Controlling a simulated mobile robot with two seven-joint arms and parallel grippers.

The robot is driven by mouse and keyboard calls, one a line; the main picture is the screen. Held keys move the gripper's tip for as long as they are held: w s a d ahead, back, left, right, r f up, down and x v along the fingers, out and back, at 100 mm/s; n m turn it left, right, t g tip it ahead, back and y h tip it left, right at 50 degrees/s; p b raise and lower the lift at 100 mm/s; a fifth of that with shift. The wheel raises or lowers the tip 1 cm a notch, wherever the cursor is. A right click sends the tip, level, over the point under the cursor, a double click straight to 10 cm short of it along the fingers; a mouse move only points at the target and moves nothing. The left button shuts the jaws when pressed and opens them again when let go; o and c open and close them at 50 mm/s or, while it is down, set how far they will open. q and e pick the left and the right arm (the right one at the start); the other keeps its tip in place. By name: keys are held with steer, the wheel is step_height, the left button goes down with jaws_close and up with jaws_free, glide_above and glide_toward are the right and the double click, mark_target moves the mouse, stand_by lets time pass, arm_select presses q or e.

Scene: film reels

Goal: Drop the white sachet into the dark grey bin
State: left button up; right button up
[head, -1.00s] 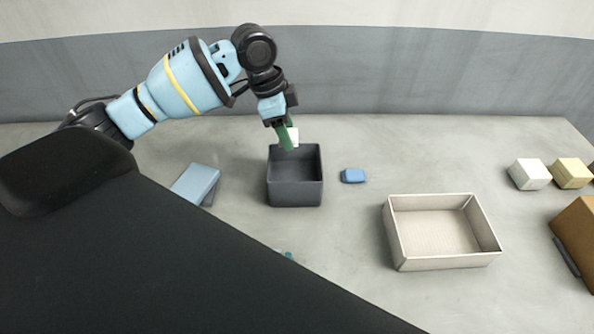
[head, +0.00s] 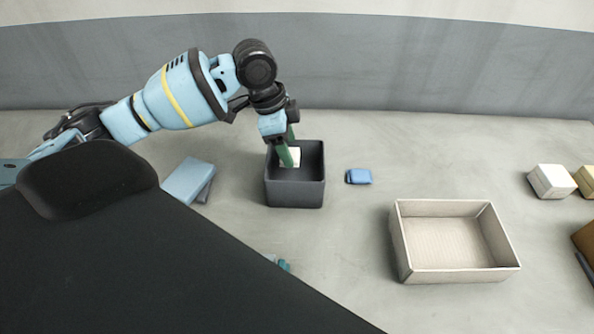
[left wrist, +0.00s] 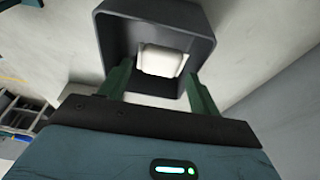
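The white sachet (head: 293,157) is inside the dark grey bin (head: 295,194), partly covered by a green finger in the head view. In the left wrist view the sachet (left wrist: 161,62) shows between and just beyond the fingertips, within the walls of the bin (left wrist: 187,15). My left gripper (head: 290,150) reaches down into the bin from above. Its green fingers (left wrist: 160,70) stand apart, with a thin dark gap beside the sachet, so it looks open. Whether the sachet touches the bin floor is hard to tell. My right gripper is not in view.
A blue block (head: 189,181) lies left of the bin and a small blue item (head: 359,176) right of it. A beige tray (head: 458,276) stands at the right. White (head: 551,182) and yellow blocks are at the far right.

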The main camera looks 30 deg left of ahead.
arm_select(q)
steer(key=o, duration=0.3)
steer(key=v, duration=0.8)
steer(key=shift+p, duration=0.3)
steer(key=shift+f, duration=0.15)
